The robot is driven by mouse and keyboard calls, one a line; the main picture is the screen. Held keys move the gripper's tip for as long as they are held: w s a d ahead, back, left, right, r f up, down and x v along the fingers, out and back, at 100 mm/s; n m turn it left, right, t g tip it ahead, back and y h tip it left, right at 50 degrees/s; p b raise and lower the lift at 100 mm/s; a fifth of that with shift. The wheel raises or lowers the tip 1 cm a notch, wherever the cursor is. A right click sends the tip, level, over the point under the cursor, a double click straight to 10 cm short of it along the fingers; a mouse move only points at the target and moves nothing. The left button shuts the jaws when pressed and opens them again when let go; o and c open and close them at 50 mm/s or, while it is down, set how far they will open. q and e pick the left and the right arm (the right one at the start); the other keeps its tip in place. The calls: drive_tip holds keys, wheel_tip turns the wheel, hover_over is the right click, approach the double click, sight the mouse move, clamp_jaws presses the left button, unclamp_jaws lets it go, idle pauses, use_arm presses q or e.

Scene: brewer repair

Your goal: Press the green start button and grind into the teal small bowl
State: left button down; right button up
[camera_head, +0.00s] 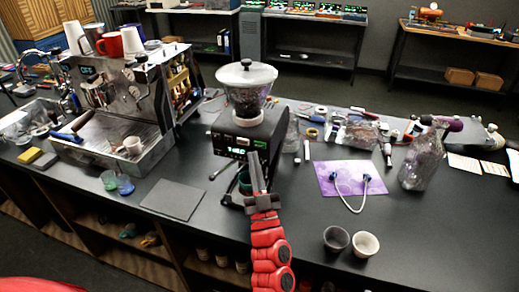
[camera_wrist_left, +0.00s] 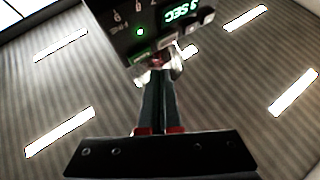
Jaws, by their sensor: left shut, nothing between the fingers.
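The black grinder (camera_head: 262,135), with a clear hopper of dark beans on top, stands mid-counter. Its front panel has a lit green display (camera_head: 237,152), and the display shows upside down in the left wrist view (camera_wrist_left: 183,12). A small green light (camera_wrist_left: 140,32), likely the start button, glows on the panel. A dark teal bowl (camera_head: 244,183) sits below the grinder's front, partly hidden by my arm. My left gripper (camera_head: 254,160) is shut and empty, its fingertips (camera_wrist_left: 157,72) pointing at the panel's lower area. I cannot tell whether they touch it. My right gripper is not in view.
An espresso machine (camera_head: 112,105) with mugs on top stands at left. A dark mat (camera_head: 173,199) and two small glasses lie between it and the grinder. A purple mat (camera_head: 350,186) with a cable, two cups and a bagged item are at right.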

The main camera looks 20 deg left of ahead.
use_arm(q)
drive_tip(key=shift+w+r, duration=0.1)
drive_tip(key=shift+w, duration=0.6)
drive_tip(key=shift+w, duration=0.1)
idle(1.5)
drive_tip(key=shift+w, duration=0.3)
drive_tip(key=shift+w+b, duration=0.3)
drive_tip(key=shift+w, duration=0.05)
idle(0.6)
drive_tip(key=shift+s, duration=0.15)
drive_tip(key=shift+s+p, duration=0.3)
drive_tip(key=shift+s, duration=0.35)
drive_tip(key=shift+s, duration=0.1)
